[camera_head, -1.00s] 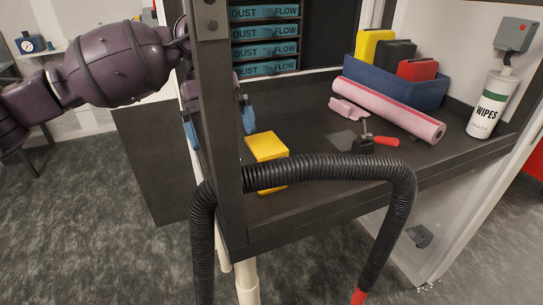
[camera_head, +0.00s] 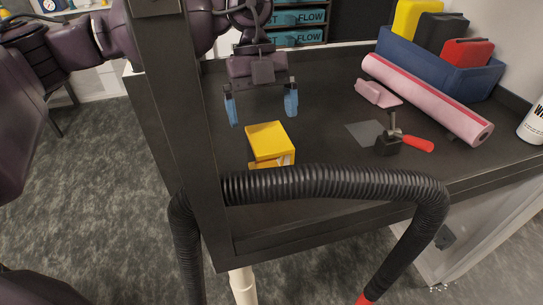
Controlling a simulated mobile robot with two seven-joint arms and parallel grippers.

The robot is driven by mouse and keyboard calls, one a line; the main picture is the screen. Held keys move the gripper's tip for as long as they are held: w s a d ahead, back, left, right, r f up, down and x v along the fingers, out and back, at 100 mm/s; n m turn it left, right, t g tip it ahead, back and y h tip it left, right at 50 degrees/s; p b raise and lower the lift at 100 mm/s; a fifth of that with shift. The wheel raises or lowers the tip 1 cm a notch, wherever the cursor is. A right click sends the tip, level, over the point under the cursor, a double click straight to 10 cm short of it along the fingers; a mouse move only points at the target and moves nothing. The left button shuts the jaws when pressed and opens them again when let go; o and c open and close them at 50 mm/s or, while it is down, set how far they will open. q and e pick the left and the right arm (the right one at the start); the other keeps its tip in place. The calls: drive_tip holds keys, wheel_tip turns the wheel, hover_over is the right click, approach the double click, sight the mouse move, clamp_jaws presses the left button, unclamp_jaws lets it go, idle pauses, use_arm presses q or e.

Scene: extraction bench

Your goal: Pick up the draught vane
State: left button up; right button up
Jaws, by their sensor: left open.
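My left gripper (camera_head: 262,110) is open and empty, its two blue fingers pointing down over the dark bench. A yellow box-like piece (camera_head: 268,141) sits on the bench just in front of and below the fingers, apart from them. Its lower front is partly hidden by the black hose. No label marks the draught vane, so I cannot tell for certain whether the yellow piece is it. A small black clamp-like stand (camera_head: 389,146) with a red handle (camera_head: 418,143) stands to the right, beside a flat grey plate (camera_head: 365,133). My right gripper is not in view.
A ribbed black hose (camera_head: 325,182) arches across the bench front. A dark upright post (camera_head: 176,110) stands left of the gripper. A pink roll (camera_head: 425,98), a pink piece (camera_head: 377,93) and a blue bin (camera_head: 455,78) lie at the right. Bench between yellow piece and plate is clear.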

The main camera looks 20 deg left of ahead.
sight(268, 136)
use_arm(q)
drive_tip(key=shift+w+x, duration=0.15)
drive_tip(key=shift+x, duration=1.35)
drive_tip(key=shift+w+x, duration=0.15)
drive_tip(key=shift+x, duration=1.3)
drive_tip(key=shift+d, duration=0.15)
drive_tip(key=c, duration=1)
